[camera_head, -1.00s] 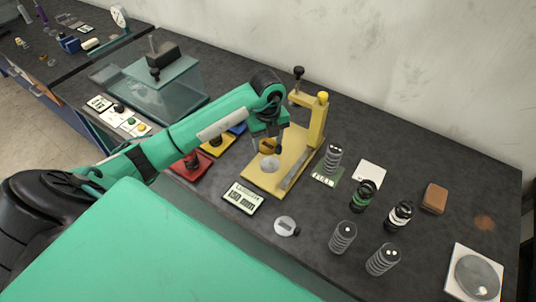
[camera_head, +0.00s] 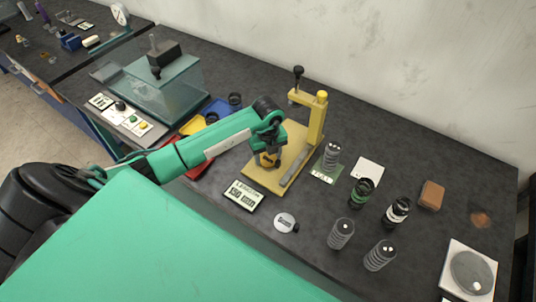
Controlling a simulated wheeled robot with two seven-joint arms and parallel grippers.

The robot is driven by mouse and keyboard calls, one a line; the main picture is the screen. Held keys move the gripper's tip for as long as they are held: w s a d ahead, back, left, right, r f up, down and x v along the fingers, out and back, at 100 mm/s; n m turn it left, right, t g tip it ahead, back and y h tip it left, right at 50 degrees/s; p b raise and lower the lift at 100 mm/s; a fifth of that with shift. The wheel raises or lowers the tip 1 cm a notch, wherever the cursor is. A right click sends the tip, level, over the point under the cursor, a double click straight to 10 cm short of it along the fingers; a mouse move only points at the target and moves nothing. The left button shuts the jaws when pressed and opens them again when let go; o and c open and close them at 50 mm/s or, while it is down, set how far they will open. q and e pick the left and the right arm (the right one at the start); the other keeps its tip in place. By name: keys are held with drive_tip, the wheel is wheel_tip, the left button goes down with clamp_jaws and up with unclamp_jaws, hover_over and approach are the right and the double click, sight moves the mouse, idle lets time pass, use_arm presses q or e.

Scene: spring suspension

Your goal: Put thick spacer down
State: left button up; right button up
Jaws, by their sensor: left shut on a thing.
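My left gripper (camera_head: 267,158) is shut on a small brass-coloured piece, apparently the thick spacer (camera_head: 268,160). The fingers hide much of it. The gripper points down low over the base plate of the yellow press stand (camera_head: 262,182); I cannot tell whether the piece touches the plate. The stand's upright and black-knobbed arm (camera_head: 298,82) rise behind and to the right. My right gripper is not in view.
A display (camera_head: 244,195) and a round grey dial (camera_head: 285,222) lie in front of the stand. Clear-looking springs (camera_head: 341,233), a green-banded damper (camera_head: 362,192) and a white-banded one (camera_head: 398,211) stand to the right.

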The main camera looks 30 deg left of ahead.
sight(268, 159)
use_arm(q)
drive_tip(key=o, duration=1)
drive_tip(key=shift+r, duration=0.25)
drive_tip(key=shift+r+b, duration=1.7)
drive_tip(key=shift+r, duration=4.2)
